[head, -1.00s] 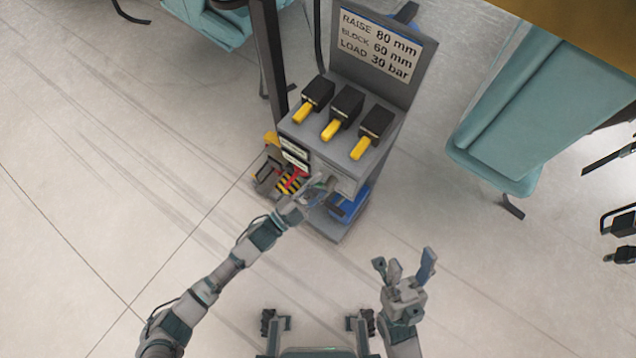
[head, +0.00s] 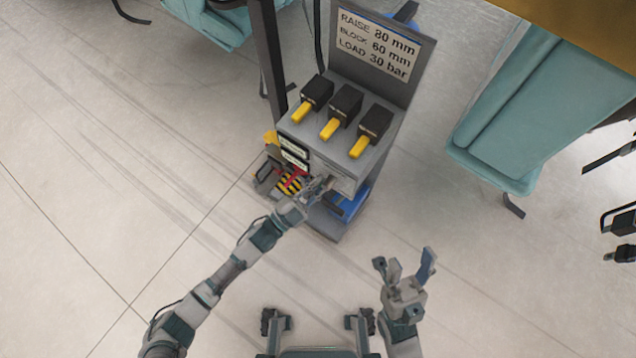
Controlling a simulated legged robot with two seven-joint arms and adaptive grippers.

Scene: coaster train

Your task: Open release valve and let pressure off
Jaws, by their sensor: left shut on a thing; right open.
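A grey control stand (head: 337,146) stands upright at the centre of the head view, with three black blocks with yellow levers on top. My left gripper (head: 322,187) is at the lower front face of the stand, shut on a small part there. The gripper hides most of that part, so I cannot make out its shape or how far it is turned; it may be the release valve. My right gripper (head: 405,272) is open and empty, over the floor to the lower right, apart from the stand.
A sign panel (head: 378,48) rises behind the levers. A red part (head: 296,174) and a yellow-black striped plate (head: 289,186) sit left of my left gripper. A blue object (head: 352,205) lies low at right. Teal seats (head: 515,120) stand further right. Floor at left is clear.

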